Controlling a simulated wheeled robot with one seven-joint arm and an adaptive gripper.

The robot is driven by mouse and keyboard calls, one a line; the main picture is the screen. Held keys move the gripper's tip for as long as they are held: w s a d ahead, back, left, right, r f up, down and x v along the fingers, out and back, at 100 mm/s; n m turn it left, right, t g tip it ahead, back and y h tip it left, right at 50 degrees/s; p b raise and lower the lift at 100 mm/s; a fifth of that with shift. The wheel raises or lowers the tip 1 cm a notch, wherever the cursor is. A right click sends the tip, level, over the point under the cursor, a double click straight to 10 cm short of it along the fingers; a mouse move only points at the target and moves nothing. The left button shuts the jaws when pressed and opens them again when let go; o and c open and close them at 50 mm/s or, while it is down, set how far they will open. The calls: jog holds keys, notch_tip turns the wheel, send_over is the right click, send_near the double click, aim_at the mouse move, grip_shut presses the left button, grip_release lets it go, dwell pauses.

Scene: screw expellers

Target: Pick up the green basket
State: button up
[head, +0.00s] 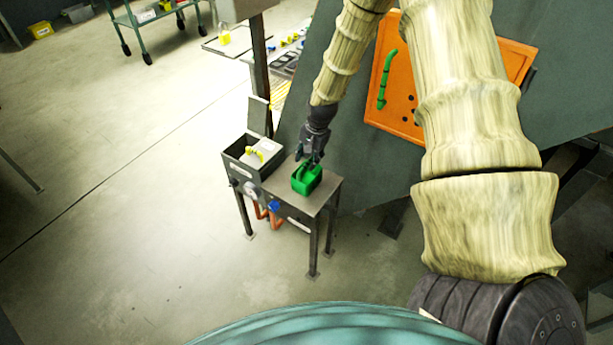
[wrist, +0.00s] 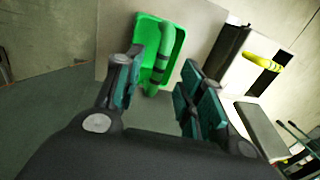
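The green basket (head: 307,180) stands on the grey top of a small metal stand (head: 328,190). In the wrist view the basket (wrist: 150,38) shows with its green handle (wrist: 163,60) running between my gripper's two fingers. My gripper (head: 311,160) is directly over the basket, pointing down at it. In the wrist view my gripper (wrist: 155,82) is open, with a gap on both sides of the handle. Neither finger clearly touches it. Part of the basket is hidden behind the left finger.
A dark open box (head: 238,158) with a yellow-handled item (head: 255,153) adjoins the stand on the left. An orange panel (head: 400,110) with a green handle is at the right, behind my arm. A green cart (head: 150,18) stands far back. The floor at left is clear.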

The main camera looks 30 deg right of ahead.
aim_at(307, 163)
jog(key=shift+w+f+p, duration=0.2)
jog(key=shift+f, duration=0.6)
jog(key=shift+w+f+p, duration=0.15)
jog(key=shift+f+p, duration=0.05)
jog(key=shift+f, duration=0.55)
jog(key=shift+w+f+p, duration=0.2)
jog(key=shift+f, duration=0.6)
grip_shut()
